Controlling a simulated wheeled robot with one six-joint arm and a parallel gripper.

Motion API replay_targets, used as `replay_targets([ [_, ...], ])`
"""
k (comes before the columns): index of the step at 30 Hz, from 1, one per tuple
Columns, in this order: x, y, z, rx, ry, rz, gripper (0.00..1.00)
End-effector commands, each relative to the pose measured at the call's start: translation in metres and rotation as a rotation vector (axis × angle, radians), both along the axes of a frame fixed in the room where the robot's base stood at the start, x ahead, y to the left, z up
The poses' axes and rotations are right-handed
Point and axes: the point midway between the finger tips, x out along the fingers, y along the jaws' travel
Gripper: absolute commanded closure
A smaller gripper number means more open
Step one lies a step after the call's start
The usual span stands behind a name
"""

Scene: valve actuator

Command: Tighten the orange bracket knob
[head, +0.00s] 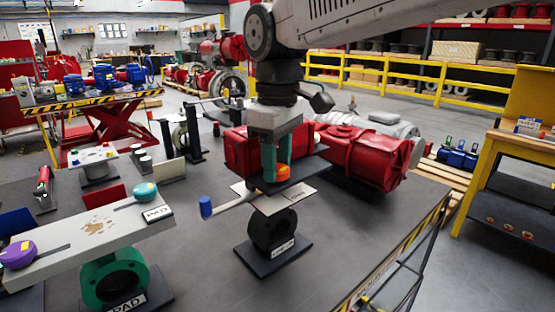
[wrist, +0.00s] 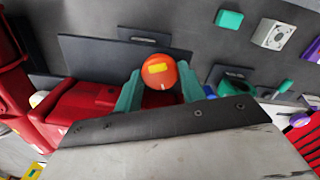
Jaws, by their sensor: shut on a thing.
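The orange bracket knob (wrist: 166,72) is round, with a yellow patch and a small white mark on its top in the wrist view. In the head view the knob (head: 283,172) shows low between the fingers, above a dark plate on the red valve actuator (head: 365,155). My gripper (head: 276,165) points down with its teal fingers around the knob, one on each side. In the wrist view my gripper (wrist: 160,88) is shut on the knob. The knob's lower part and stem are hidden.
A blue-tipped lever (head: 206,207) sticks out left below the gripper. A black ring stand (head: 273,235) stands beneath. A striped barrier (head: 400,255) is at front right.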

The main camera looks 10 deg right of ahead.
Motion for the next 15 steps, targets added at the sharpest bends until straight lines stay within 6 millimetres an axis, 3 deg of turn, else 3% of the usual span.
replay_targets([
  [15, 0.0001, -0.0003, 0.0005, -0.001, -0.001, -0.388, 0.83],
])
